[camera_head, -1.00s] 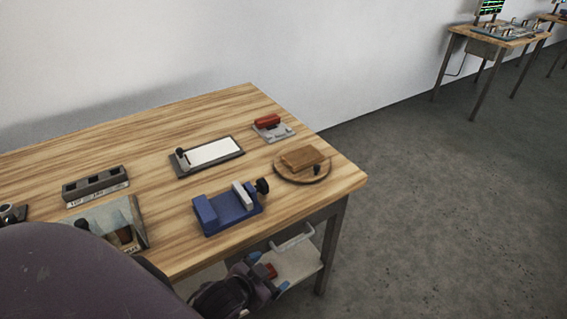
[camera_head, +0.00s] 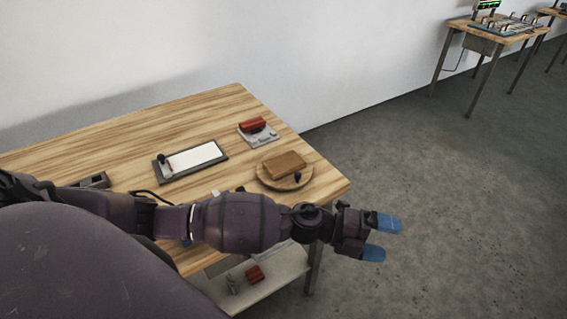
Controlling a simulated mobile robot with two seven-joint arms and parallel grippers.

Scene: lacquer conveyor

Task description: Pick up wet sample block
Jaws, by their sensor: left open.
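A brown wooden-looking block (camera_head: 285,163) lies on a round wooden board (camera_head: 268,182) near the table's right end. A red block (camera_head: 253,125) sits on a small grey stand (camera_head: 263,139) behind it. I cannot tell from their surfaces which block is wet. My left gripper (camera_head: 382,238) is open and empty, its two blue fingertips pointing right. It appears past the table's front right corner, over the floor, apart from both blocks. My left arm crosses in front of the table and hides its front part. My right gripper is not in view.
A white panel in a dark frame (camera_head: 196,159) lies on the wooden table (camera_head: 120,145). A small dark knob (camera_head: 297,178) stands on the round board. A lower shelf (camera_head: 280,270) holds a red item (camera_head: 255,273).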

